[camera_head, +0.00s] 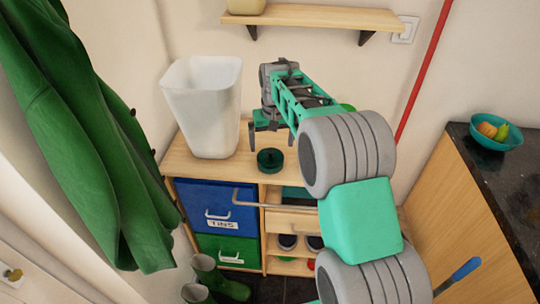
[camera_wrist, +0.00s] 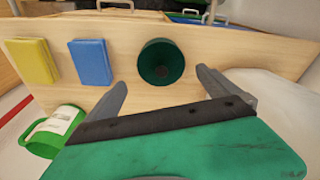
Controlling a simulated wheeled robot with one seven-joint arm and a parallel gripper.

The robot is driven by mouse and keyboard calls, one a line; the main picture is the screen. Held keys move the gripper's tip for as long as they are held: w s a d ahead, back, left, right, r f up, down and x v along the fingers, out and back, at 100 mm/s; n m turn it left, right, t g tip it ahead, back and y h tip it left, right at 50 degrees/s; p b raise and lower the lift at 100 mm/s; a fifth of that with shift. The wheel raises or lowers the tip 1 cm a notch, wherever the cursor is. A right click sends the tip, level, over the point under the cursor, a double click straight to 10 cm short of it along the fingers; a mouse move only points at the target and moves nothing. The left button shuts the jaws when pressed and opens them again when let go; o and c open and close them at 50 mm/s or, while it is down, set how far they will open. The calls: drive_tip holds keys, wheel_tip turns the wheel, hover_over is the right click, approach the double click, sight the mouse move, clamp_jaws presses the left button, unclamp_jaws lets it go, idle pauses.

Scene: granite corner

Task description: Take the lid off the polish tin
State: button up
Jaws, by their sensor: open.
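The polish tin (camera_head: 270,161) is a small, dark green round thing standing on the wooden cabinet top (camera_head: 185,158). In the wrist view the tin (camera_wrist: 153,52) shows from above, with a darker round part or knob at its middle. I cannot tell the lid apart from the tin's body. My gripper (camera_head: 271,135) is above the tin with its fingers pointing down. In the wrist view my gripper (camera_wrist: 161,80) is open and empty, with one finger towards each side of the tin and apart from it.
A tall white bin (camera_head: 205,110) stands left of the tin. The wrist view shows a yellow block (camera_wrist: 32,60), a blue block (camera_wrist: 90,62) and a green labelled container (camera_wrist: 50,130) on the other side. A wall shelf (camera_head: 310,17) is above; a green coat (camera_head: 80,130) hangs left.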

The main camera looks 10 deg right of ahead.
sight(271, 152)
drive_tip(key=f, duration=0.3)
drive_tip(key=f+p, duration=0.1)
drive_tip(key=shift+w+a+f, duration=0.2)
drive_tip(key=shift+w+f, duration=0.1)
drive_tip(key=shift+f, duration=0.05)
drive_tip(key=c, duration=1.2)
